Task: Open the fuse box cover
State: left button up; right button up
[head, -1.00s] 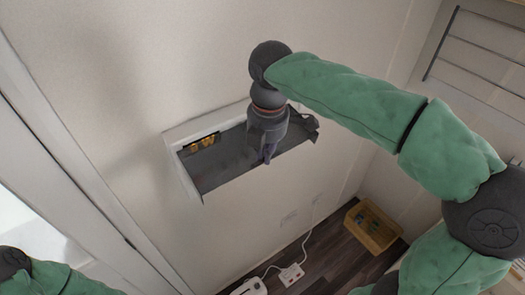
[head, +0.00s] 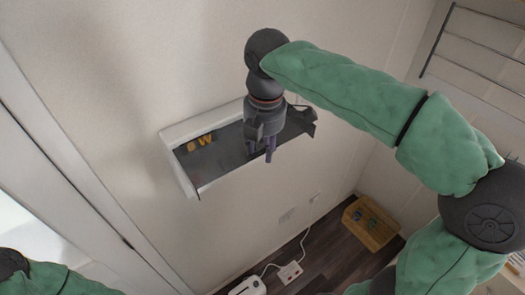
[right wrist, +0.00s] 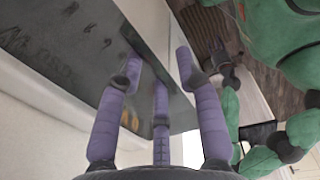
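The fuse box (head: 180,170) is a white frame on the wall with a dark grey cover (head: 222,163) bearing yellow marks at its left end. I cannot tell if the cover stands ajar. My right gripper (head: 262,154) hangs over the right half of the cover, its purple fingers spread and empty. In the right wrist view, the cover (right wrist: 60,55) is a dark slab on the left. Its edge passes behind the spread fingers (right wrist: 160,85); contact is unclear. My left arm shows only at the bottom left corner of the head view, with its gripper out of sight.
A wooden crate (head: 352,222) stands on the dark floor by the wall. A white power strip (head: 290,273) with a cable lies nearby, beside a white device (head: 247,287). A wall rack (head: 470,50) is at the upper right.

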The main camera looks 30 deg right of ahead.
notch_tip(320, 180, up, 10)
jog(key=s, duration=0.1)
jog(key=shift+s, duration=0.15)
dwell(0.5)
